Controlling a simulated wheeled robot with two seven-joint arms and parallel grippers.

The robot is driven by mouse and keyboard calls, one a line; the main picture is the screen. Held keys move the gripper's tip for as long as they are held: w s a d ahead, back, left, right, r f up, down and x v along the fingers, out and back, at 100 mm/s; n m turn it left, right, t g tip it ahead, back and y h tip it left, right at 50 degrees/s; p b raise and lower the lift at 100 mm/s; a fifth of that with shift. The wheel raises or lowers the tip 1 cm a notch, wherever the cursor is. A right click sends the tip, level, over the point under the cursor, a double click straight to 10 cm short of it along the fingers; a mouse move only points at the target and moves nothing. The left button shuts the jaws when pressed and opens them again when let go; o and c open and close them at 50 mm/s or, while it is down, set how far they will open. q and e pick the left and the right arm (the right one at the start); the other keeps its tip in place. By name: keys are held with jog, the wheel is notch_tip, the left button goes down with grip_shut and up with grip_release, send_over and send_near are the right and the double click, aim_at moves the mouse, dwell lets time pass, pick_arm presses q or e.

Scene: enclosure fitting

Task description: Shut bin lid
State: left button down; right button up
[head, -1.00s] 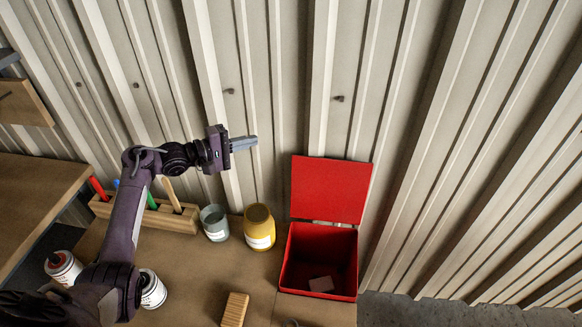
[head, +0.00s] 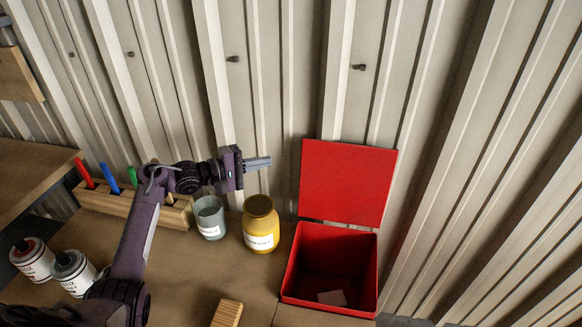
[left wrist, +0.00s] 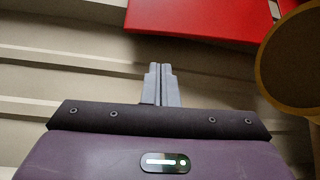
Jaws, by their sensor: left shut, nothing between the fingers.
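The red bin (head: 331,268) stands at the right end of the bench with its lid (head: 347,184) open. The lid stands up at the back, by the corrugated wall. A small pale block (head: 332,297) lies on the bin floor. My left gripper (head: 268,162) is shut and empty. It points right and is apart from the lid, to its left. In the left wrist view the shut fingers (left wrist: 161,84) show below the red lid (left wrist: 205,18). My right gripper is not in view.
A yellow jar (head: 261,224) and a grey-green cup (head: 210,217) stand left of the bin. A wooden holder (head: 130,205) with coloured tools is farther left. White cans (head: 75,272) and a wooden block (head: 228,313) are nearer.

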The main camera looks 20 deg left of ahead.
pick_arm(q)
jog(key=x, duration=1)
jog(key=shift+p, duration=0.3)
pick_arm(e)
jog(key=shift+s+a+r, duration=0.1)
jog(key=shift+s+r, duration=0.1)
pick_arm(q)
jog(key=shift+s, duration=0.1)
